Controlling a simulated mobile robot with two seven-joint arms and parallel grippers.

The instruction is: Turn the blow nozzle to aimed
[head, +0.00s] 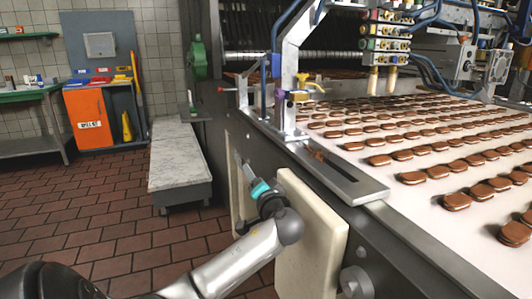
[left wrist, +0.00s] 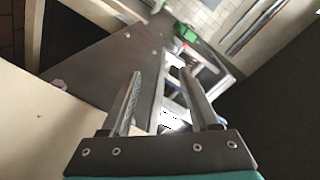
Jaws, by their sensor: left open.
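My left gripper (head: 242,166) is low beside the machine's dark side, in front of the cream panels and below the belt's edge. In the left wrist view its two fingers (left wrist: 162,75) are apart with nothing between them. A white upright bracket (head: 293,70) stands at the belt's near edge, above and to the right of the gripper. I cannot tell for certain which is the blow nozzle. The gripper touches none of them. My right gripper is not in view.
Rows of brown sandwich biscuits (head: 430,135) lie on the white belt. A cream panel (head: 310,237) stands out from the machine's side by my arm. A grey bench (head: 180,165) and an orange cabinet (head: 88,118) stand to the left. The tiled floor between is clear.

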